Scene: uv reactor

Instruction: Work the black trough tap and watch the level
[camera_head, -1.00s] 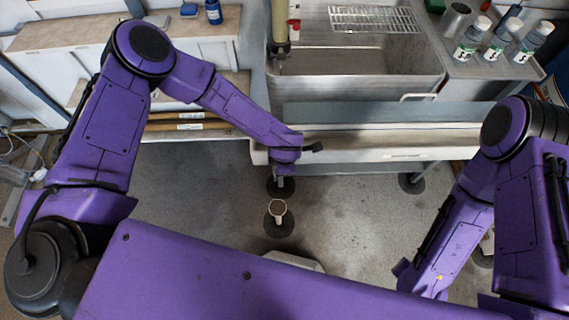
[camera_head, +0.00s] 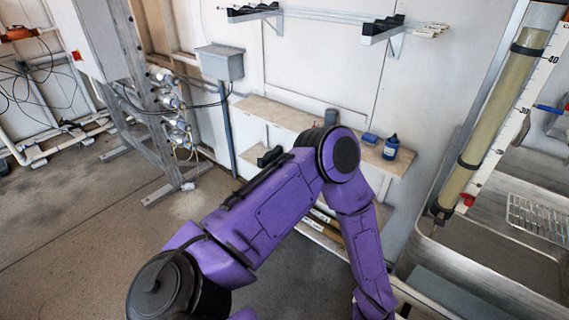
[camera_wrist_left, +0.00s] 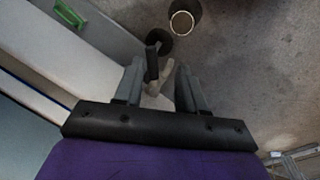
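A black lever (camera_wrist_left: 152,63), apparently the trough tap's handle, stands between my left gripper's fingers in the left wrist view. My left gripper (camera_wrist_left: 158,76) has its two grey fingers apart on either side of it. I cannot tell whether either finger touches the lever. A pale pipe piece (camera_wrist_left: 162,80) shows beside the lever. In the head view the steel trough (camera_head: 480,258) is at the right, cut by the frame. A tall yellowish tube (camera_head: 502,110) stands by it with a white scale (camera_head: 522,105) marked 30 and 40. No clear liquid line shows. My right gripper is out of view.
A round floor drain cup (camera_wrist_left: 183,22) lies beyond the fingers. In the head view, a wooden shelf (camera_head: 290,118) carries a blue bottle (camera_head: 391,147). The floor at left is open.

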